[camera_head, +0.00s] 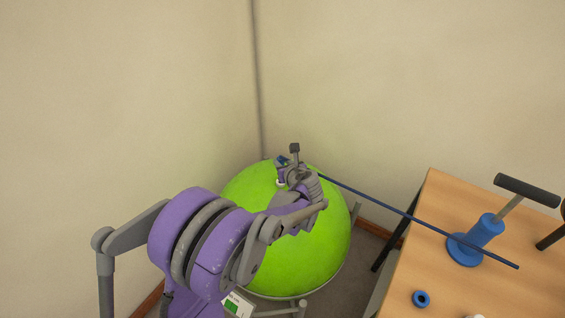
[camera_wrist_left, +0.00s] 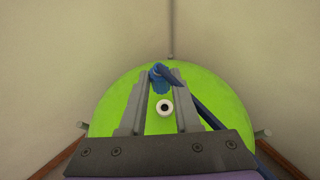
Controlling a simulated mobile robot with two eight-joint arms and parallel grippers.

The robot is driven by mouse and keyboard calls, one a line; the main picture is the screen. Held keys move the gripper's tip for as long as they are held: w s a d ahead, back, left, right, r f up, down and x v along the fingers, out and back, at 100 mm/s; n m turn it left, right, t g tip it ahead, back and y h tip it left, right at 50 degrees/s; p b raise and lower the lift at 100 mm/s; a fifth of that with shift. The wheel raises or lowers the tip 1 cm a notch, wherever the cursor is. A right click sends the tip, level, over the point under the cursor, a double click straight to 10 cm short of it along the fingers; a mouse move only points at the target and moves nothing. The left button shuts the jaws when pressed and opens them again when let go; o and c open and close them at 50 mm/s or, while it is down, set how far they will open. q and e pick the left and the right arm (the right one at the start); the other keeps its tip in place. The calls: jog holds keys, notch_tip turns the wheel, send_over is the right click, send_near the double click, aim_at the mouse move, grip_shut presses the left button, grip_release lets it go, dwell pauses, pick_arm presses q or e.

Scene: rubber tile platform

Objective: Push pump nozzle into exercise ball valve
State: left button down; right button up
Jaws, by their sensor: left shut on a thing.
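The green exercise ball (camera_head: 325,240) sits in a stand in the room's corner; it also fills the middle of the left wrist view (camera_wrist_left: 225,105). Its white valve (camera_wrist_left: 164,107) has a dark hole and shows between my fingers; in the head view the valve (camera_head: 281,183) is just below the gripper. My left gripper (camera_head: 284,163) is over the ball's top, shut on the blue pump nozzle (camera_wrist_left: 162,74) at its fingertips. The nozzle looks apart from the valve; the exact gap is unclear. A blue hose (camera_head: 420,220) runs right. My right gripper is not in view.
A wooden table (camera_head: 440,270) stands at the right, bearing the blue pump (camera_head: 485,232) with its dark T-handle (camera_head: 527,190) and a blue ring (camera_head: 421,298). The hose passes over the table's edge. Beige walls close in behind the ball.

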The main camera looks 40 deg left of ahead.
pick_arm(q)
jog(key=shift+f+b, duration=1.9)
jog(key=shift+f, duration=1)
jog(key=shift+f+b, duration=1.05)
jog(key=shift+f, duration=0.1)
dwell(2.0)
jog(key=c, duration=0.5)
grip_release()
jog(key=shift+c, duration=0.2)
jog(key=shift+d, duration=0.1)
jog(key=shift+p+v, duration=1.05)
jog(key=shift+v, duration=1.85)
